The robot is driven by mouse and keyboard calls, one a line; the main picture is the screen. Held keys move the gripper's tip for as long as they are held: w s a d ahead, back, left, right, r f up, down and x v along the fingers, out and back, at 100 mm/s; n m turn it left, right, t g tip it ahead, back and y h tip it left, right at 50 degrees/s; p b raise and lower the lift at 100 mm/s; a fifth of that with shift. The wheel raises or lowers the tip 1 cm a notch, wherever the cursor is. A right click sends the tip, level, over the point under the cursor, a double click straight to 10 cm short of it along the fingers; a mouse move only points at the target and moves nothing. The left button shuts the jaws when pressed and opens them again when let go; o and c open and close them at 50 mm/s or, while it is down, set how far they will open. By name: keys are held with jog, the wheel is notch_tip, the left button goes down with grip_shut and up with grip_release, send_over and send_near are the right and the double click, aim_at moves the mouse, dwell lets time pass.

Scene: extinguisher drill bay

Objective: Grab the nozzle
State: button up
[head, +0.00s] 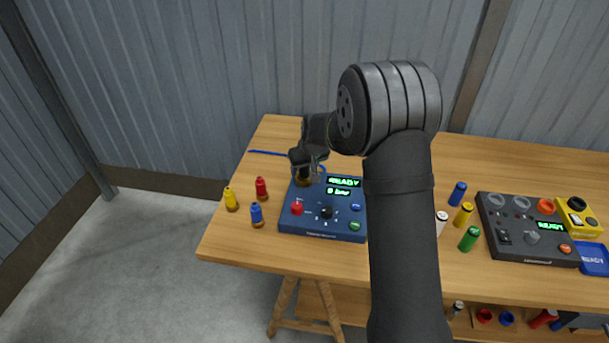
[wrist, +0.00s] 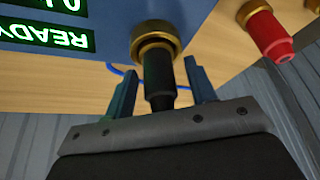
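A black nozzle (wrist: 158,75) with a brass collar (wrist: 155,45) points up toward the camera in the wrist view, at the edge of the blue control box (head: 323,228). In the head view its brass part (head: 303,182) shows at the box's back left corner; the rest is hidden by my gripper (head: 304,168). In the wrist view my gripper (wrist: 161,72) is open, with one finger on each side of the black nozzle. Gaps show between the nozzle and both fingers. The box's displays show "READY" and "0 bar".
Yellow (head: 231,199), red (head: 261,188) and blue (head: 257,215) nozzle-like pieces stand on the wooden table (head: 230,247) left of the box. Several coloured cylinders and a dark control panel (head: 527,229) stand on the right. My arm hides the table's middle.

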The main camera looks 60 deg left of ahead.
jog(key=c, duration=1)
jog(key=shift+r, duration=0.1)
